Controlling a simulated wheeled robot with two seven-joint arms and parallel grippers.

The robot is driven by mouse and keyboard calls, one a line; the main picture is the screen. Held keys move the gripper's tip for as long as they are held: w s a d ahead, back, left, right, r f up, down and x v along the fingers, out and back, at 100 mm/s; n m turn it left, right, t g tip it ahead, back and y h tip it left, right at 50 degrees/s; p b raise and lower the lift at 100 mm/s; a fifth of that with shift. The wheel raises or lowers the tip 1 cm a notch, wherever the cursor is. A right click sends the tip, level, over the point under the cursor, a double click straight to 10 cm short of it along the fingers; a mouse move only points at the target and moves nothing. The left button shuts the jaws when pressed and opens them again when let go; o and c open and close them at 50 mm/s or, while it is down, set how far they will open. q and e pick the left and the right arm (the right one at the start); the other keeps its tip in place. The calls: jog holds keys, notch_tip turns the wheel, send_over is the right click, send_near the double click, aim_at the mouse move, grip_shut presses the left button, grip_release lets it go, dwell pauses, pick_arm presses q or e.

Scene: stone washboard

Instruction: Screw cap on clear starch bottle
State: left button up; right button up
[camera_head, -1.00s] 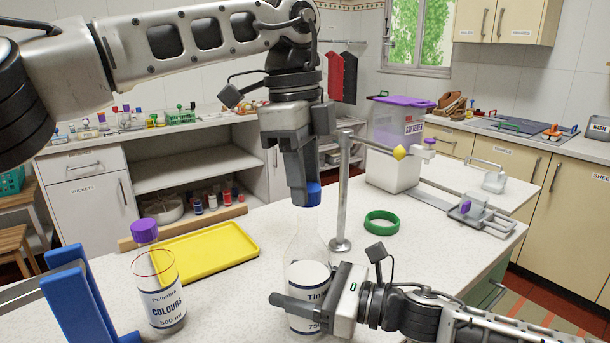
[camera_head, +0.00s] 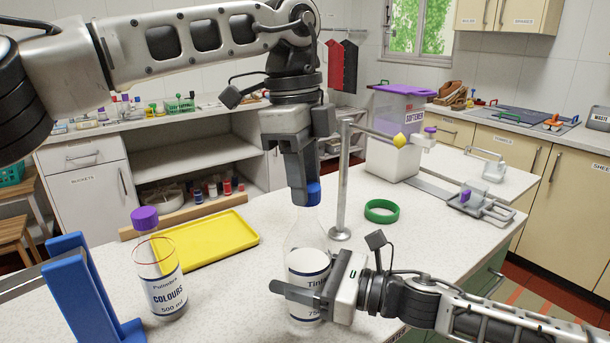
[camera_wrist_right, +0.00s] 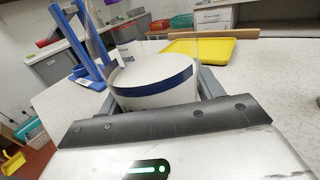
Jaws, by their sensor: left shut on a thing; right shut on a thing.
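A clear bottle (camera_head: 306,238) with a white label partly reading "Tin" stands upright on the counter. My right gripper (camera_head: 300,293) is shut around its labelled lower body. The label and dark blue band of the bottle (camera_wrist_right: 155,80) also show between the fingers in the right wrist view. A blue cap (camera_head: 313,194) is at the top of the bottle's neck. My left gripper (camera_head: 304,196) points down from above, shut on the cap. The cap looks in line with the neck; whether the threads meet is hidden.
A purple-capped COLOURS bottle (camera_head: 162,280) and a blue stand (camera_head: 85,290) are at the left. A yellow tray (camera_head: 210,240) lies behind. A metal post (camera_head: 342,190) rises close to the bottle's right. A green ring (camera_head: 381,211) lies on the counter.

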pick_arm(q)
jog(key=shift+f, duration=0.5)
